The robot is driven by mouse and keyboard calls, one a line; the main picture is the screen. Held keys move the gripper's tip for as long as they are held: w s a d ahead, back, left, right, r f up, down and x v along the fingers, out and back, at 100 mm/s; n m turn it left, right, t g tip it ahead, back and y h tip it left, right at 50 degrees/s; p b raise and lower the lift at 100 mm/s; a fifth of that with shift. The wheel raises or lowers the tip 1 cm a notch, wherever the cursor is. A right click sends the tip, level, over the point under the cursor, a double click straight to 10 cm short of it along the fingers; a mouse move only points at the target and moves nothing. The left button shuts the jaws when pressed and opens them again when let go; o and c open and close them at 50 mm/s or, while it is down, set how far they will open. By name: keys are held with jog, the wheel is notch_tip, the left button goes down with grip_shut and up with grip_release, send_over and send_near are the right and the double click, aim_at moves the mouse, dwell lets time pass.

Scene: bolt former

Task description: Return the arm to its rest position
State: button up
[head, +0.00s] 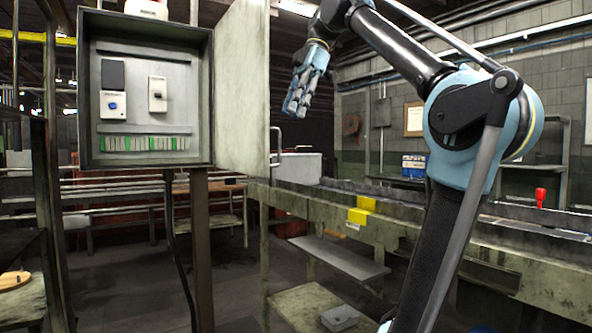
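My gripper (298,97) hangs at the end of my raised arm, in the upper middle of the head view. It points down and to the left, in front of the dark background just right of the open cabinet door (242,85). Its fingers look close together, but their gap is too small to make out. I see nothing held in it. My arm rises from the bottom right, bends at a large blue joint, and reaches up and left, partly beyond the top edge of the picture.
An electrical cabinet (147,152) on a post stands open at the left, with switches inside. A long metal workbench (310,215) with yellow tags runs behind my arm. A blue box (414,166) and a red object (540,197) are at the right. Open floor (235,285) lies between post and bench.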

jog(key=w+d+f+m+t, duration=0.1)
jog(key=d+f+m, duration=0.2)
jog(key=f, duration=0.5)
jog(key=w+d+f+m+t, duration=0.1)
jog(key=w+d+f+m, duration=0.1)
jog(key=f+m, duration=0.35)
jog(key=s+d+f+m+h, duration=0.1)
jog(key=s+d+f+m, duration=0.2)
jog(key=f, duration=1.2)
jog(key=s+d+f+m+t+h, duration=0.1)
jog(key=s+d+f+m, duration=0.2)
jog(key=f, duration=1.3)
jog(key=s+d+f+m+t+h, duration=0.1)
jog(key=d+f+m, duration=0.7)
jog(key=f, duration=0.8)
jog(key=shift+s+m+h, duration=0.45)
jog(key=shift+s+h, duration=0.05)
jog(key=shift+s, duration=0.5)
